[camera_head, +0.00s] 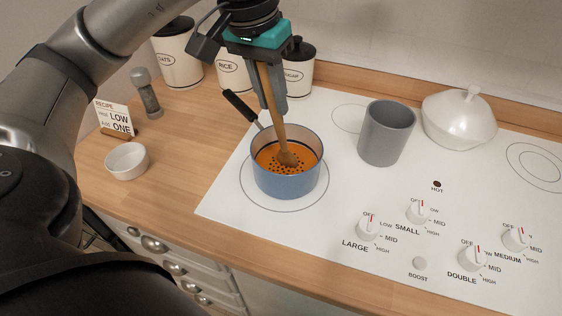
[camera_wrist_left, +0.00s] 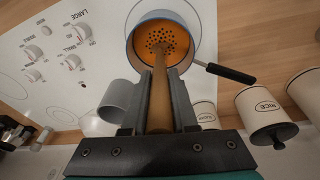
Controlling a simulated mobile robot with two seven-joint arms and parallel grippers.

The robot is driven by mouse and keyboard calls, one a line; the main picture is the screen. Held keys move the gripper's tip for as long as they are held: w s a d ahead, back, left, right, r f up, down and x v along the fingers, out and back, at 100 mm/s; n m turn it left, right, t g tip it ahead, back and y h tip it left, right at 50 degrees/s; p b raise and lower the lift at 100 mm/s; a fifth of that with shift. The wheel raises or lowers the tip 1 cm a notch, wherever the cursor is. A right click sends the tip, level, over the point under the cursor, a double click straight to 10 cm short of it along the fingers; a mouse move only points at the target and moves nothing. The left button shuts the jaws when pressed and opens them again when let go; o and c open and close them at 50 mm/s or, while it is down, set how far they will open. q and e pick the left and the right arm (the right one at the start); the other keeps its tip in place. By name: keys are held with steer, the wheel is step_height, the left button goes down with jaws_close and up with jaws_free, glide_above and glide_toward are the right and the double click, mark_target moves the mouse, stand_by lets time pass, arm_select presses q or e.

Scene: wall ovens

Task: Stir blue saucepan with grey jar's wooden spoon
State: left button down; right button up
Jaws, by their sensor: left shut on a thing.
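The blue saucepan (camera_head: 285,182) stands on the front left ring of the white hob, its black handle (camera_head: 240,107) pointing to the back left. Orange contents with dark dots show inside it. My left gripper (camera_head: 272,98) is above the pan, shut on the wooden spoon (camera_head: 273,115). The spoon points down, its head inside the pan at the orange contents. In the left wrist view the spoon (camera_wrist_left: 159,95) runs between the fingers into the saucepan (camera_wrist_left: 200,20). The grey jar (camera_head: 386,134) stands upright to the right of the pan; no spoon shows in it. My right gripper is not in view.
A white lidded pot (camera_head: 458,120) stands behind right of the jar. Knobs (camera_head: 368,228) line the hob's front. A white bowl (camera_head: 127,161), a recipe card (camera_head: 114,118), a grinder (camera_head: 146,93) and canisters (camera_head: 178,57) stand on the wooden counter at left and back.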

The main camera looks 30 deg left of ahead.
arm_select(q)
steer(key=shift+a+r, duration=0.1)
stand_by(0.3)
steer(key=shift+r+p, duration=3.2)
steer(key=shift+r, duration=0.9)
step_height(320, 180, up, 5)
steer(key=p, duration=0.4)
